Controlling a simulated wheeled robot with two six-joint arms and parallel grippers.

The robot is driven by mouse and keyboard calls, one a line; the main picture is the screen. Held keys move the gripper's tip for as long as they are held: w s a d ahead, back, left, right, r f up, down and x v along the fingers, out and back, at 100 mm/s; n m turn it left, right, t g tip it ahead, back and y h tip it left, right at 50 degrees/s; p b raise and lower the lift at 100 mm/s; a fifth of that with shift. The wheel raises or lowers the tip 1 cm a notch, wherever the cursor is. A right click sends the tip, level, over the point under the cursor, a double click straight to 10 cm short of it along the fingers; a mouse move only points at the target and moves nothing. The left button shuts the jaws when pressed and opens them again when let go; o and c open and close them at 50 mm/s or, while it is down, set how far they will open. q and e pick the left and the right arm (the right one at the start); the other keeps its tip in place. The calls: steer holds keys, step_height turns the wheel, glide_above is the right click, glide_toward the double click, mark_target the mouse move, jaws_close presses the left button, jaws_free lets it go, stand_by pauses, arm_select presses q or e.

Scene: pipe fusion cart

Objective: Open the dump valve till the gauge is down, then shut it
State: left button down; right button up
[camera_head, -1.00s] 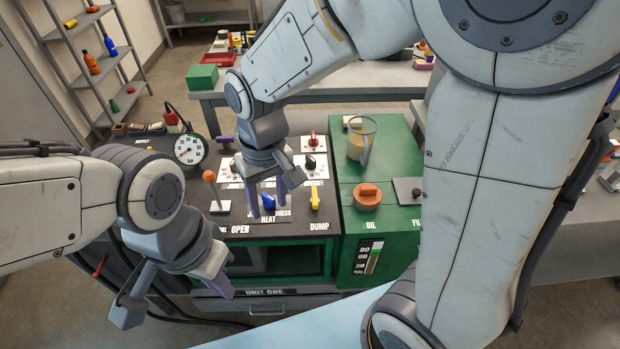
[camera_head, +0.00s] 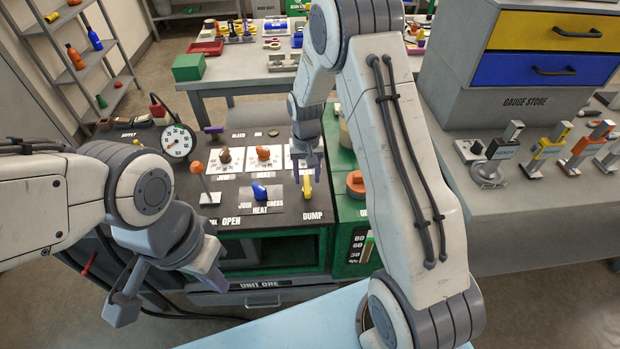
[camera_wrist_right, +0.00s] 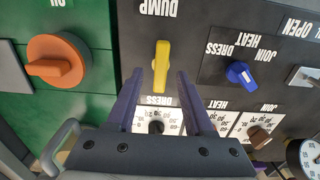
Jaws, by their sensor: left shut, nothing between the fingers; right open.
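The yellow dump valve handle (camera_head: 307,188) stands on the dark panel just behind the word DUMP. In the right wrist view the handle (camera_wrist_right: 162,67) lies lengthwise, in line with my fingers. My right gripper (camera_head: 308,172) is open and empty, its fingertips on either side of the handle's near part; the fingers (camera_wrist_right: 160,82) show no visible contact. The round white gauge (camera_head: 178,142) stands at the panel's back left; its reading is too small to tell. My left gripper (camera_head: 214,277) is shut and empty, low in front of the panel's left side.
A blue JOIN/DRESS knob (camera_head: 260,191) and an orange-topped lever (camera_head: 198,172) are left of the dump valve. An orange oil knob (camera_head: 355,183) is to its right on the green unit. A grey bench (camera_head: 480,225) with several small fixtures stands at right.

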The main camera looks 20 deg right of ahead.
steer(key=shift+f, duration=1.2)
jaws_close()
